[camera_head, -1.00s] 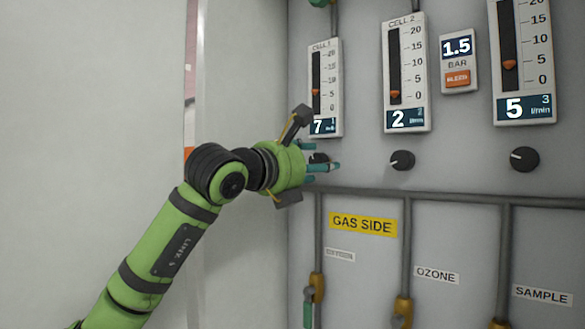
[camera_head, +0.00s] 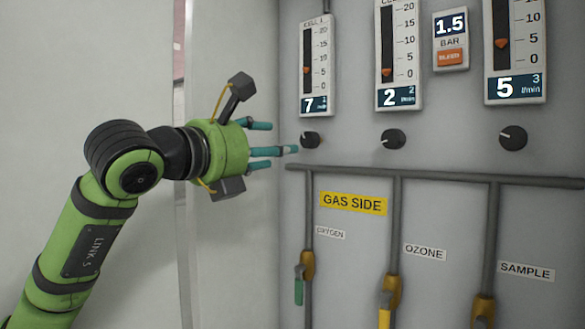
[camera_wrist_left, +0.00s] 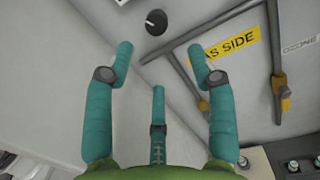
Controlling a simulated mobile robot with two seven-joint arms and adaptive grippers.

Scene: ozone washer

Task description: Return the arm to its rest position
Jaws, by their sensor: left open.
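My left arm comes in from the left in the head view. Its green left gripper (camera_head: 280,139) has teal fingers pointing right toward the panel. The fingers are spread and hold nothing. They are apart from the leftmost black knob (camera_head: 310,140), which sits under the first flow meter (camera_head: 318,65) reading 7. In the left wrist view the open fingers (camera_wrist_left: 158,70) show with empty space between them, and a black knob (camera_wrist_left: 156,22) lies beyond them. My right gripper is not in view.
The grey panel also carries the second meter (camera_head: 398,55) reading 2, the third meter (camera_head: 516,50) reading 5, a 1.5 bar display (camera_head: 451,38) and two more knobs. A horizontal pipe (camera_head: 430,176) runs below, with valves on vertical pipes. Free room lies left, before the pale wall (camera_head: 90,60).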

